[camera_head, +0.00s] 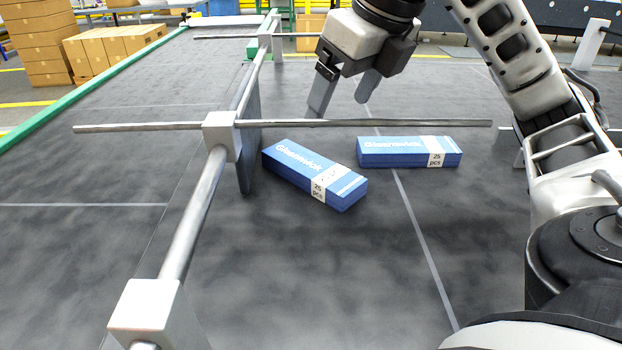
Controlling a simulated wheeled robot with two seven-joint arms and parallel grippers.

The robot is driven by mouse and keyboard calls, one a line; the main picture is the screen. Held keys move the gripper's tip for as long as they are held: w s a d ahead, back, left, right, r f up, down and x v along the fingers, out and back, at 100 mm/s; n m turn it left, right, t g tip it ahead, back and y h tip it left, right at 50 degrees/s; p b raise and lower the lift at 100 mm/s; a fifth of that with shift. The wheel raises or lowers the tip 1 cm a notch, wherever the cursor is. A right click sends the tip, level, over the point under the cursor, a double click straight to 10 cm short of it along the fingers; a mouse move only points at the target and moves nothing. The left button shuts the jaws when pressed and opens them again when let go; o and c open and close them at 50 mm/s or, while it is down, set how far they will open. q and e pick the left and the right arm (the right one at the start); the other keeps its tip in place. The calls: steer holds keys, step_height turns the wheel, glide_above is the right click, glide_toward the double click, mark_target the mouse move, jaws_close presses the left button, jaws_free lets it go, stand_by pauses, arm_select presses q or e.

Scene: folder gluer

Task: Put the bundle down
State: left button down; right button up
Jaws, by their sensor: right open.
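Two blue bundles with white bands marked "25 pcs" lie flat on the dark conveyor surface. The nearer bundle (300,170) lies at an angle, its left end close to the guide plate under the rail. The other bundle (395,152) lies to its right, nearly parallel to the cross rod. My right gripper (342,112) is beyond and above both bundles, pointing down. Its fingers are apart with nothing between them. My left gripper does not show.
A metal guide rail (190,215) with a white clamp block (222,135) runs along the bundles' left side. A thin cross rod (440,123) passes over the surface behind the bundles. Free belt lies in front. Cardboard boxes (110,50) stand at the back left.

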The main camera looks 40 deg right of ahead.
steer(key=b, duration=0.2)
glide_toward(312, 165)
steer(key=x, duration=0.2)
steer(key=shift+a+f, duration=0.25)
steer(key=shift+f, duration=0.2)
steer(key=shift+x, duration=0.8)
steer(key=x, duration=0.2)
steer(key=b+x, duration=0.1)
steer(key=shift+w+d+f, duration=0.25)
steer(key=shift+w+d, duration=0.05)
steer(key=shift+w+f, duration=0.25)
steer(key=shift+f, duration=0.25)
steer(key=c, duration=1.2)
steer(key=shift+c, duration=0.2)
